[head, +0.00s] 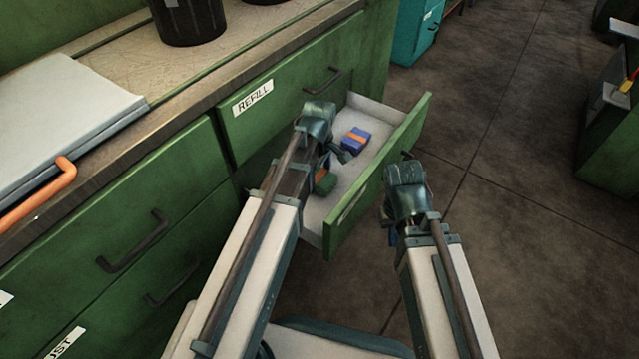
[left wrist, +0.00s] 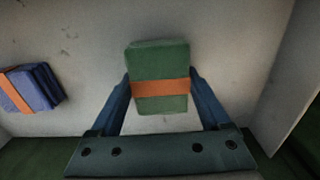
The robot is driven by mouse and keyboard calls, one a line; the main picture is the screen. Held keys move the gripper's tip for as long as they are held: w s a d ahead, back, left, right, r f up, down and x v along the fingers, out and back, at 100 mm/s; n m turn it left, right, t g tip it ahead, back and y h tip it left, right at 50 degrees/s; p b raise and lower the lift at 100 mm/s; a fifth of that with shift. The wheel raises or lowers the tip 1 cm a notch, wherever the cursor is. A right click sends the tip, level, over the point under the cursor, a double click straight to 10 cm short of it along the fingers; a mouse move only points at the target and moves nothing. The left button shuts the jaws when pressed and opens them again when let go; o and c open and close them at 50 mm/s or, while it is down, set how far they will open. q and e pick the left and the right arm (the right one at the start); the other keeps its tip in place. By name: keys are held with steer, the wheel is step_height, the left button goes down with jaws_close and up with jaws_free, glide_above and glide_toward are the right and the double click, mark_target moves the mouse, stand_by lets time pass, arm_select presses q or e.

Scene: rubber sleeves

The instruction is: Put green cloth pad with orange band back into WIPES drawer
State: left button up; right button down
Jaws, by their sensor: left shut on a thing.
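The green cloth pad with an orange band (left wrist: 160,78) is between the fingers of my left gripper (left wrist: 160,88), which is shut on it. In the head view the pad (head: 326,183) is partly hidden by my left gripper (head: 325,168), inside the open drawer. The drawer (head: 318,212) is pulled out below the REFILL drawer; a pale label on its front is too slanted to read. My right gripper (head: 403,192) is outside, by the drawer front and its dark handle (head: 407,156). Its fingers are hidden, so I cannot tell whether it grips the handle.
A blue pad with an orange band (head: 356,140) lies farther back in the drawer. The REFILL drawer (head: 290,108) above is closed. A dark bin (head: 188,22) and a grey folder-like object (head: 60,125) are on the counter. The drawer floor between the pads is bare.

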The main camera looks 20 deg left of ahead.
mark_target(319, 177)
arm_select(q)
steer(key=shift+f, duration=0.25)
arm_select(e)
steer(key=shift+f, duration=0.25)
arm_select(q)
steer(key=shift+f, duration=0.2)
steer(key=o, duration=1.2)
steer(key=shift+c, duration=0.2)
arm_select(e)
steer(key=shift+f, duration=0.15)
arm_select(q)
steer(key=shift+r, duration=0.15)
step_height(319, 177, up, 12)
steer(key=p, duration=1.2)
arm_select(e)
step_height(319, 177, up, 12)
arm_select(q)
steer(key=shift+s, duration=0.15)
arm_select(e)
steer(key=shift+s, duration=0.15)
